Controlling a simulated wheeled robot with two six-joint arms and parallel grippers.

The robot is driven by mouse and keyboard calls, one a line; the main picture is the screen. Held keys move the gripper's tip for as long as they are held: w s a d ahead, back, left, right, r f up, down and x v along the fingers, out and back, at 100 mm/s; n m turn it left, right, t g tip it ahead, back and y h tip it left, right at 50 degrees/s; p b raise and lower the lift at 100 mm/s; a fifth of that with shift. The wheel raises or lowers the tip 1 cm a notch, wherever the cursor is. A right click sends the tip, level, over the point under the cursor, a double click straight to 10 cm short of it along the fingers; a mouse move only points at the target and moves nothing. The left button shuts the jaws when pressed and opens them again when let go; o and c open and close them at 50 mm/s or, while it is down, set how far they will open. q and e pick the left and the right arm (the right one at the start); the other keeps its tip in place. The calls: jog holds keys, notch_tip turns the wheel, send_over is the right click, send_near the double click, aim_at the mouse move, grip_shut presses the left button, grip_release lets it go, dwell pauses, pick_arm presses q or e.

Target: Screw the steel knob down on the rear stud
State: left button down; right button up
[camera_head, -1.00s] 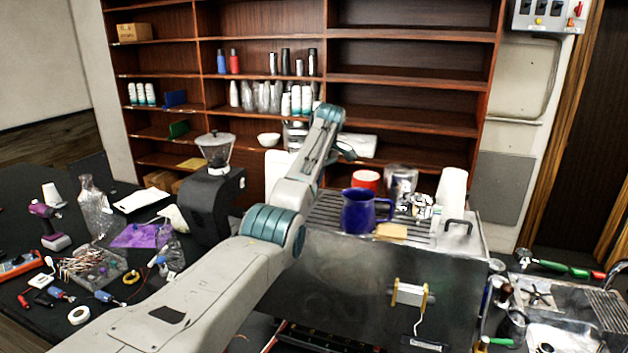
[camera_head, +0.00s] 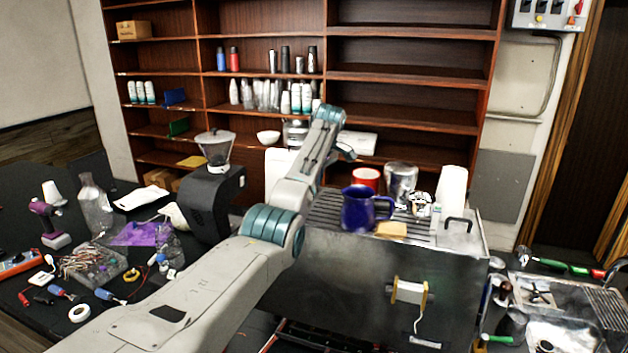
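I cannot make out the steel knob or the rear stud in this view. The large steel brewer housing (camera_head: 350,280) stands right of the middle, with a slatted top. My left arm comes in from the lower left and reaches over the left part of the housing. Its far end is by the rear left of the top. The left gripper's fingers are hidden behind the arm's own links, so its grip is not visible. My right gripper is not in view.
On the housing top stand a blue jug (camera_head: 360,208), a red container (camera_head: 367,179), a steel canister (camera_head: 400,183) and white cups (camera_head: 451,188). A black grinder (camera_head: 212,195) stands left of my arm. Tools and bottles crowd the left black table. A steel sink (camera_head: 562,325) is at right.

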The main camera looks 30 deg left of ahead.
pick_arm(q)
jog(key=shift+f, duration=0.3)
dwell(1.1)
jog(key=m+t, duration=0.1)
jog(key=m, duration=0.3)
jog(key=shift+s+m, duration=0.1)
jog(key=shift+m, duration=0.2)
jog(key=shift+f+m+h, duration=0.1)
jog(key=shift+m+h, duration=0.2)
jog(key=shift+m, duration=0.1)
jog(key=m+t, duration=0.1)
jog(key=m, duration=0.2)
jog(key=shift+m+h, duration=0.3)
jog(key=shift+m, duration=0.1)
jog(key=shift+a, duration=0.1)
